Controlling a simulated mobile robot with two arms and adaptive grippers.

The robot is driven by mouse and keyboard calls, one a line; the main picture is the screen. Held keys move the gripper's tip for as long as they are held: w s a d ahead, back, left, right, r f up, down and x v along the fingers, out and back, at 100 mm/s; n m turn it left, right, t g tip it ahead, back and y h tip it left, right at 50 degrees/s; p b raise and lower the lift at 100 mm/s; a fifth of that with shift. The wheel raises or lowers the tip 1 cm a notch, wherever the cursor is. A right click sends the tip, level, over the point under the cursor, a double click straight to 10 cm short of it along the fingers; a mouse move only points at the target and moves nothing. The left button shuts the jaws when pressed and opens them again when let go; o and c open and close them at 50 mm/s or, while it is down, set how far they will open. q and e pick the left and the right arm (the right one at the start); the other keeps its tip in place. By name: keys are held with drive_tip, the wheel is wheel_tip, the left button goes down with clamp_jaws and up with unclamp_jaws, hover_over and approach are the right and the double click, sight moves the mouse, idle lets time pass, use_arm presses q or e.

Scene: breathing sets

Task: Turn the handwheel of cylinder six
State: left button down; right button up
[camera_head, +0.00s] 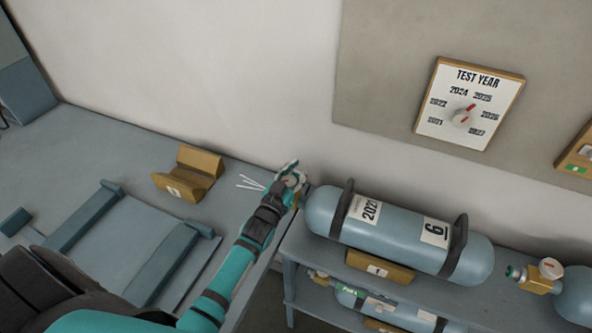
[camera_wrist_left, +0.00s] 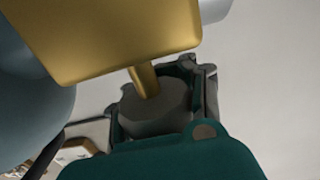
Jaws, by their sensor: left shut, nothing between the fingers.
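Cylinder six (camera_head: 398,226) is a blue-grey cylinder lying on the rack, with labels "2021" and "6" and two dark bands. Its valve end points left. My left gripper (camera_head: 289,180) is at that end and largely hides the valve. In the left wrist view, the brass valve block (camera_wrist_left: 110,38) has a short stem leading to a grey handwheel (camera_wrist_left: 156,108). My left gripper's fingers (camera_wrist_left: 163,100) are around the handwheel area, shut, with no hold on it that I can make out. My right gripper is out of view.
A second cylinder (camera_head: 575,294) with a brass valve (camera_head: 545,275) lies at the right. Another cylinder (camera_head: 350,298) is on the lower shelf. A "TEST YEAR" dial board (camera_head: 468,104) hangs on the wall.

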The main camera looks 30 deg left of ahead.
use_arm(q)
drive_tip(key=shift+s+f, duration=0.1)
drive_tip(key=shift+f, duration=0.2)
drive_tip(key=c, duration=1.3)
unclamp_jaws()
drive_tip(key=shift+s+r, duration=0.15)
drive_tip(key=shift+s, duration=0.05)
drive_tip(key=o, duration=0.3)
drive_tip(key=shift+w, duration=0.1)
drive_tip(key=shift+r, duration=0.1)
drive_tip(key=s, duration=1.2)
drive_tip(key=shift+d, duration=0.3)
